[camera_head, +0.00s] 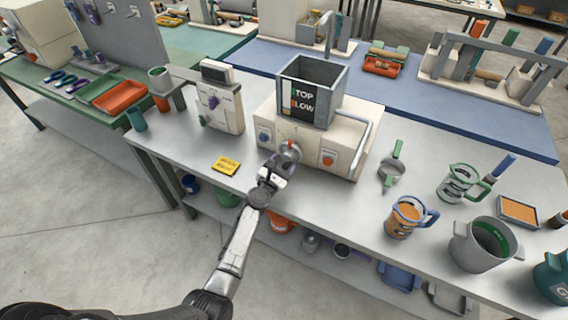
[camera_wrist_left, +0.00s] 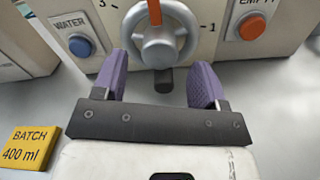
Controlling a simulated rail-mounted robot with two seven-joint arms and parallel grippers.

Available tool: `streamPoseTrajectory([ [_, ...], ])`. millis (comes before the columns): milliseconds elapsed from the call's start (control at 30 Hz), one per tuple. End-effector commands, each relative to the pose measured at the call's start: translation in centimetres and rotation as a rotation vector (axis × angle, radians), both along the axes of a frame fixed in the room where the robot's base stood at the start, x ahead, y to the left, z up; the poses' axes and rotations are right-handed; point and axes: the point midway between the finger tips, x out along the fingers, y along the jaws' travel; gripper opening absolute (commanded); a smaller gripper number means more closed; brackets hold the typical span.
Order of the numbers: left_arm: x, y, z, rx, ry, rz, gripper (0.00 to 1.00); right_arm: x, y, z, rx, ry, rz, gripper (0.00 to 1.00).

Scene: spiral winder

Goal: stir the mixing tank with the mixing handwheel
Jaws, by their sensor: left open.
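The mixing handwheel (camera_head: 289,151) is a small grey wheel on the front of the cream machine (camera_head: 266,124). In the left wrist view the handwheel (camera_wrist_left: 181,20) has an orange mark at its top and a dial with 3 and 1 behind it. The mixing tank (camera_head: 336,97) is a grey open-topped box on the machine, with a sign showing "TOP" and "LOW". My left gripper (camera_head: 281,165) is open just in front of the handwheel. Its purple fingers (camera_wrist_left: 160,72) stand either side of the wheel's lower part; I cannot tell whether they touch it. My right gripper is not in view.
Left of the wheel is a blue WATER button (camera_wrist_left: 80,46), right an orange EMPTY button (camera_wrist_left: 252,27). A yellow batch card (camera_head: 226,165) lies on the grey bench at left. A strainer (camera_head: 391,172), jugs (camera_head: 407,218) and a pot (camera_head: 478,248) stand at right.

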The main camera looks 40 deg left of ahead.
Motion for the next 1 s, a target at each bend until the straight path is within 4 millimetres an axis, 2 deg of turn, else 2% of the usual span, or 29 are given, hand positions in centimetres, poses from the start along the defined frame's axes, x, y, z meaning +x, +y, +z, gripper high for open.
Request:
streamPoseTrajectory([
  [200,1.4,0.4,0.0,0.001,0.0,0.0,0.66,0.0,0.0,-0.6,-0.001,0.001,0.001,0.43],
  [567,1.7,0.4,0.0,0.001,0.0,0.0,0.66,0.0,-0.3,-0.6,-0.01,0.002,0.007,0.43],
  [1000,1.6,0.4,0.0,0.001,0.0,0.0,0.25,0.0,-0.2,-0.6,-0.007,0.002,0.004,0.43],
])
